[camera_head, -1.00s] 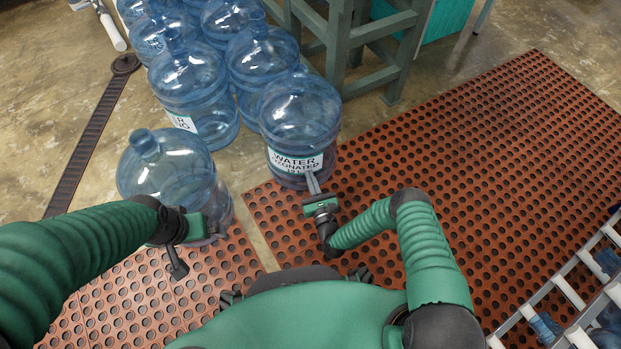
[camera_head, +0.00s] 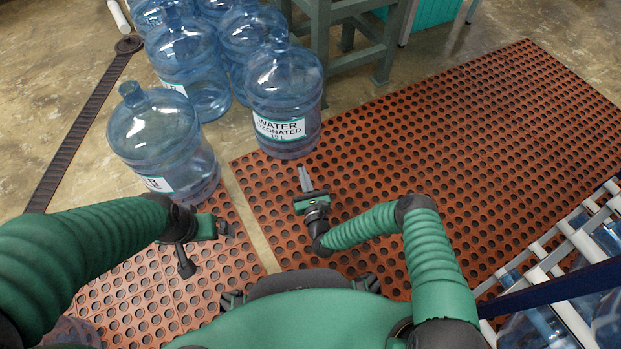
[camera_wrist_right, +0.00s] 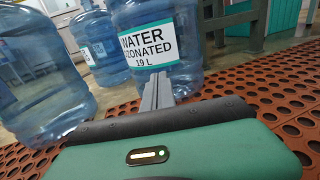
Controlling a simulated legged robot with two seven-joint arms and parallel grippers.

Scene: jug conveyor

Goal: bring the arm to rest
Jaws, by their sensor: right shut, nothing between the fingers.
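My right gripper (camera_head: 304,176) is shut and empty, held low in front of my body above the red-brown mat. In the right wrist view its fingers (camera_wrist_right: 157,92) are together and point toward a labelled blue water jug (camera_wrist_right: 160,50). In the head view a gap shows between the fingertips and that jug (camera_head: 285,95), which stands upright at the mat's edge. My left gripper (camera_head: 207,228) is at the left, just in front of a nearer blue jug (camera_head: 160,135). Its fingers are too unclear to tell open from shut, and I cannot tell whether it touches that jug.
Several more blue jugs (camera_head: 190,70) stand behind. A grey-green metal stand (camera_head: 320,50) is beyond them. Rails and rollers (camera_head: 560,255) with jugs are at the lower right. The perforated mat (camera_head: 450,130) is clear in the middle and right.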

